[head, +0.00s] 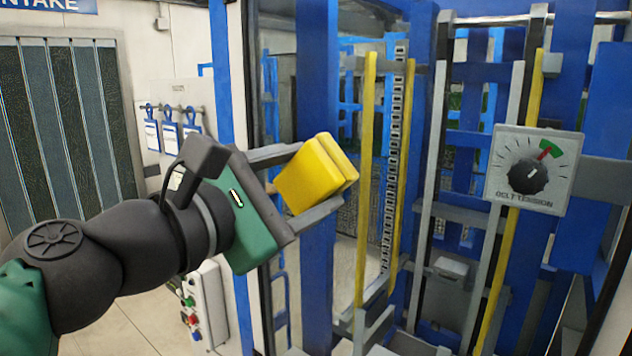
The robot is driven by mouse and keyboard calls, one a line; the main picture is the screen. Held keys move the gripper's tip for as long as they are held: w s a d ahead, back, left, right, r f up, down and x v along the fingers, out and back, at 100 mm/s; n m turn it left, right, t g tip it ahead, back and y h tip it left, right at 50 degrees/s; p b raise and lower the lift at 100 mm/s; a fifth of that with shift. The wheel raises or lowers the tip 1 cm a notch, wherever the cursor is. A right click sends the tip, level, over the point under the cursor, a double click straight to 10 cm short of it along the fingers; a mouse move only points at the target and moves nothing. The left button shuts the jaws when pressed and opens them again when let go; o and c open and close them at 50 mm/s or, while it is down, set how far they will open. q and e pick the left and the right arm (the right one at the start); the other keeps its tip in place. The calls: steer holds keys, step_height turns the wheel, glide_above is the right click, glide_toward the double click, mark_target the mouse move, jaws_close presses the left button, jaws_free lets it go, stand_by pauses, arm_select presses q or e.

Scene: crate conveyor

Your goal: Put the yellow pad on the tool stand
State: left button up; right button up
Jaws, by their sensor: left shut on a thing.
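The yellow pad (315,175) is a thick block with a groove along its side. My left gripper (318,180) is shut on it, with one grey finger above and one below. It holds the pad up in the air, tilted, in front of a blue post. I cannot make out a tool stand in the head view. My right gripper is not in view.
A blue frame with yellow vertical rails (367,180) and a chain (397,150) stands just right of the pad. A belt tension dial (530,172) is on the right. A button box (203,308) is low behind my arm. Blue tags (170,135) hang on the wall.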

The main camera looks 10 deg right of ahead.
arm_select(q)
steer(key=shift+a, duration=0.15)
steer(key=shift+w, duration=0.1)
steer(key=shift+w, duration=0.1)
